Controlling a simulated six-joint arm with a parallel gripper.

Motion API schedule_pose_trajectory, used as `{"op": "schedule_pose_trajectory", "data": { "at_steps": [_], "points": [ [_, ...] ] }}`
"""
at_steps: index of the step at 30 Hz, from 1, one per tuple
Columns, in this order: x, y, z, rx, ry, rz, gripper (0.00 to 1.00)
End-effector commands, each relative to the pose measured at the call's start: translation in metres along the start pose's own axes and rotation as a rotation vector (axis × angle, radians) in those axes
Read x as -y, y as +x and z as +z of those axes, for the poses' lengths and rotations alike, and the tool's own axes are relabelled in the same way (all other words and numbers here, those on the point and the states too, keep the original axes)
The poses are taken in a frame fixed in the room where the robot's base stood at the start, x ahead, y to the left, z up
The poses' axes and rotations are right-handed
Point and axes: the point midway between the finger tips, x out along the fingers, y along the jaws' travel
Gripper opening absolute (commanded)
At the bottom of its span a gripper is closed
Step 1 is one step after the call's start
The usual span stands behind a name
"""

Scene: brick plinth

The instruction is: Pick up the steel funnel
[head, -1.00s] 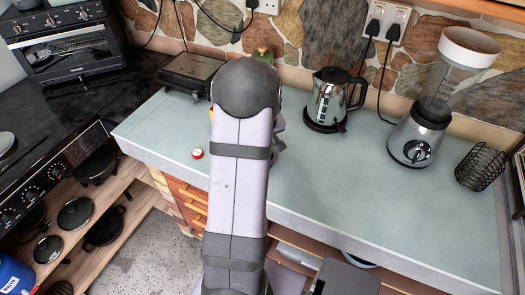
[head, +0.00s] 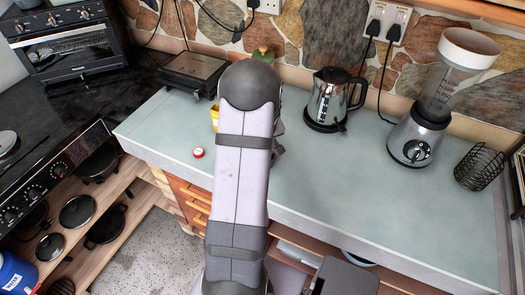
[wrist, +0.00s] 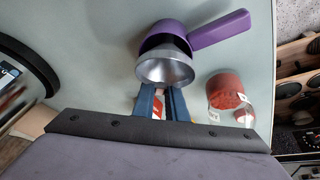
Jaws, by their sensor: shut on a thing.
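The steel funnel (wrist: 165,70) shows in the wrist view, with its wide silver mouth facing the camera. My gripper (wrist: 162,90) has blue fingers that reach up to the funnel's lower edge and are shut on it. The exact grip point is hidden by the funnel's cone and the fingers. In the head view my arm hides the funnel and the fingers.
A purple cup-like thing with a handle (wrist: 220,29) is right behind the funnel. A red container (wrist: 226,90) is to the right. On the counter are a kettle (head: 328,100), a blender (head: 422,130) and a small red-and-white thing (head: 198,152). The counter's middle is clear.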

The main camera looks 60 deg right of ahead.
Motion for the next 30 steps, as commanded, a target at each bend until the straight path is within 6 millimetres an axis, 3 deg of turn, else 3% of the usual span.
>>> {"op": "schedule_pose_trajectory", "data": {
  "at_steps": [8, 21, 30],
  "points": [
    [-0.001, -0.010, -0.005, -0.004, -0.001, 0.001, 0.00],
    [-0.006, -0.071, -0.030, -0.003, -0.002, 0.003, 0.00],
    [-0.008, -0.092, -0.038, 0.000, 0.001, 0.000, 0.00]
  ]
}}
